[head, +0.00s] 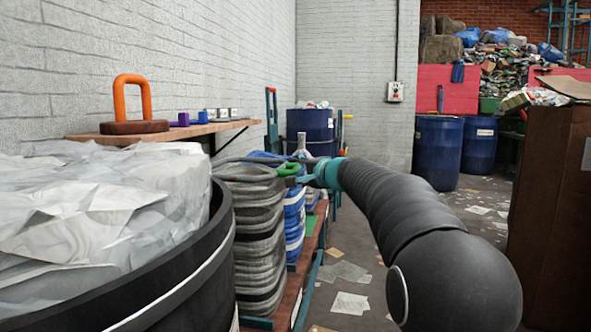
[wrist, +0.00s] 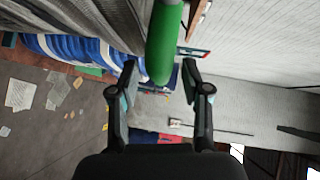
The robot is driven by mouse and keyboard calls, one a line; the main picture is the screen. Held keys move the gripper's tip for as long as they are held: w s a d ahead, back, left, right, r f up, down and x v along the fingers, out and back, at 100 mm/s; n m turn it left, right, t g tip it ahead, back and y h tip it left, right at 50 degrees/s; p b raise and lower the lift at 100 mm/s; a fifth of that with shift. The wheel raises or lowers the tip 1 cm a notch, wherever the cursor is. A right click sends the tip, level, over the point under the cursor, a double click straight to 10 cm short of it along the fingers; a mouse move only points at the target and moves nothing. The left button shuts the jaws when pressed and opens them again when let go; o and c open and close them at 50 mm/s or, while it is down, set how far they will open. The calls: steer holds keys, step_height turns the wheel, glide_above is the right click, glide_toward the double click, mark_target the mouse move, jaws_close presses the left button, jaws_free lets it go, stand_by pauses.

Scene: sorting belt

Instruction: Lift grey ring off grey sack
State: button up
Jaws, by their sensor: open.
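The grey sack (head: 258,245) is a tall, folded grey stack with dark bands, standing beside the black drum. The grey ring (head: 240,160) lies as a dark loop on top of it, with a green section (head: 288,169) at its right side. My gripper (head: 304,176) is at that green section, right of the sack's top. In the wrist view the green section (wrist: 163,45) reaches in from the top between the two fingers of my open gripper (wrist: 158,75). I cannot tell whether a finger touches it. The ring's far side is partly hidden.
A black drum (head: 222,250) full of crumpled white sheets fills the left front. A blue-and-white sack (head: 294,215) stands just behind the grey one on a low wooden rack (head: 287,300). A wall shelf (head: 160,134) holds an orange handle. A brown cabinet (head: 553,210) stands right.

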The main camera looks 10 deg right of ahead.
steer(key=shift+w+a+f, duration=0.1)
steer(key=shift+w+a, duration=0.15)
steer(key=shift+w, duration=0.45)
jaws_close()
